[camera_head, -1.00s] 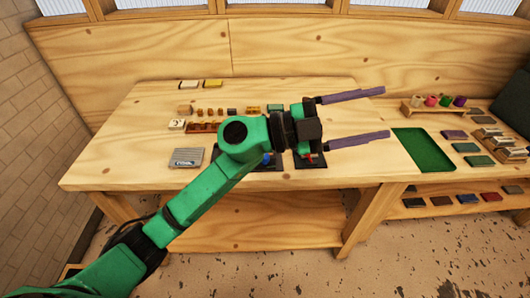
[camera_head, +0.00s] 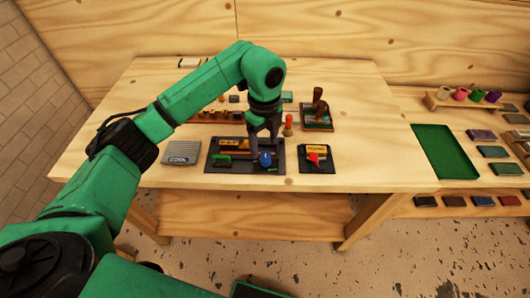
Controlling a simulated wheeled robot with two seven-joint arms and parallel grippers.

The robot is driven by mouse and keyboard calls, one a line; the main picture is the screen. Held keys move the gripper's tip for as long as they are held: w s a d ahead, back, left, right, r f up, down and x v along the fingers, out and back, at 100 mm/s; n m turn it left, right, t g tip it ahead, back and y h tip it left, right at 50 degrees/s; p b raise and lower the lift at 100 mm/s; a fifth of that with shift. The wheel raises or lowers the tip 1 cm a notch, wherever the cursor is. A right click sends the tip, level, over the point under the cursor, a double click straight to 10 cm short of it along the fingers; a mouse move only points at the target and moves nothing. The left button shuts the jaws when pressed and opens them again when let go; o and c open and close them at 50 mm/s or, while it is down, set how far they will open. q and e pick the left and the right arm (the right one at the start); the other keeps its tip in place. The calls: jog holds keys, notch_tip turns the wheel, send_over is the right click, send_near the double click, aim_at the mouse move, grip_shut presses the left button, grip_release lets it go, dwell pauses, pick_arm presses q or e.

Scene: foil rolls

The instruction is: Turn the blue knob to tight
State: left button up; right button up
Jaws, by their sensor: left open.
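The blue knob (camera_head: 265,160) sits on the right part of a dark panel (camera_head: 213,169) near the front of the workbench. A green handle (camera_head: 221,159) is to its left on the same panel, and a yellow label strip (camera_head: 232,149) lies behind it. My left gripper (camera_head: 264,143) points down over the panel, just behind and above the knob, with its fingers apart and empty. I cannot tell whether a finger touches the knob. The marks showing the knob's setting are too small to read. My right gripper is not in view.
A second dark panel with a red knob (camera_head: 314,157) is to the right. A grey block marked COOL (camera_head: 182,152) is to the left. An orange-topped post (camera_head: 288,122) and a wooden stamp-like tool (camera_head: 318,103) stand behind. A green tray (camera_head: 447,151) lies far right.

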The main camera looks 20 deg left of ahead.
aim_at(265, 158)
pick_arm(q)
jog(key=f, duration=0.2)
jog(key=shift+w+f, duration=0.3)
jog(key=shift+f, duration=0.05)
jog(key=f, duration=0.1)
jog(key=w+f+p, duration=0.1)
jog(key=f, duration=0.1)
jog(key=shift+f, duration=0.25)
jog(key=shift+s+f, duration=0.15)
jog(key=shift+f, duration=0.15)
jog(key=shift+s, duration=0.15)
jog(key=c, duration=0.5)
grip_shut()
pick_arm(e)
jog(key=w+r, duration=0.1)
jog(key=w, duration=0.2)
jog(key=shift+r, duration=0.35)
